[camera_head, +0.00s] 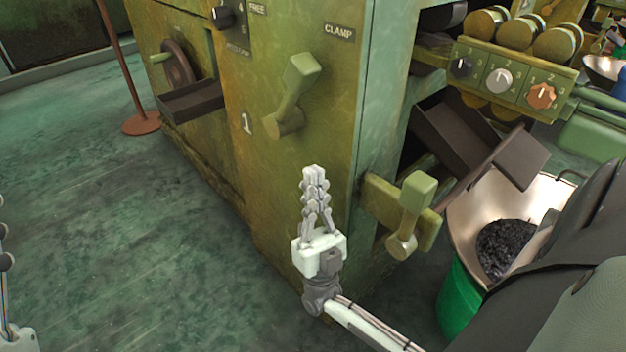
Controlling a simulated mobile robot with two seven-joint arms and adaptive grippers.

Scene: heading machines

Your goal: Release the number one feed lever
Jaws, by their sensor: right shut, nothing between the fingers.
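A green lever (297,86) sits on the machine's front panel beside a painted 1 (247,123). Its handle leans up and to the right, toward the CLAMP label (339,31); a FREE label (258,8) is at the upper left. My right gripper (314,169) is shut and empty, pointing up, below the lever's pivot in the picture and apart from it. My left gripper (4,262) shows only partly at the left edge, so its jaws cannot be judged.
A second green lever (413,208) stands on a bracket to the right. A dial box (502,78) is at upper right. A metal tub (468,210) with dark pieces stands at lower right. A brown post base (141,123) is at left; the green floor there is mostly clear.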

